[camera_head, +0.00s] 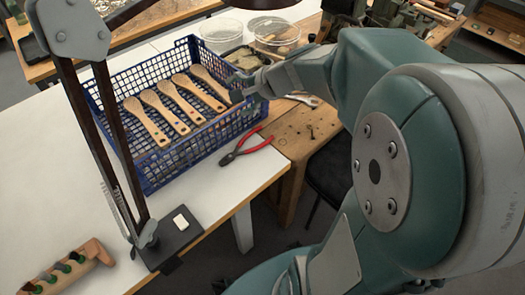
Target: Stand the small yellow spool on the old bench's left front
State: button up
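I cannot make out a small yellow spool in the head view. A worn brown wooden bench (290,128), probably the old bench, stands beyond the right end of the white table. My arm hides much of its right side. My gripper (243,88) is at the right side of the blue crate, close to its rim. I cannot tell whether it touches the crate, and its fingers are too small and dark to judge open or shut. I see nothing clearly held in it.
The blue mesh crate (180,163) holds several wooden brushes or spoons. Red-handled pliers (245,149) lie by the white table's (205,200) right edge. A lamp stand (165,240) rises at the front. A wooden rack (68,268) is front left. Clear dishes (277,34) stand behind the crate.

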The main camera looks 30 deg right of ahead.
jog(key=s+a+r+n+g+h, duration=0.1)
jog(key=s+n+h, duration=0.2)
jog(key=s+n, duration=0.4)
jog(key=s+a+r+n+g+h, duration=0.1)
jog(key=s+a+n+h, duration=0.1)
jog(key=s+n, duration=0.5)
jog(key=s+h, duration=0.1)
jog(key=s, duration=0.3)
jog(key=shift+s, duration=0.25)
jog(key=shift+c, duration=0.4)
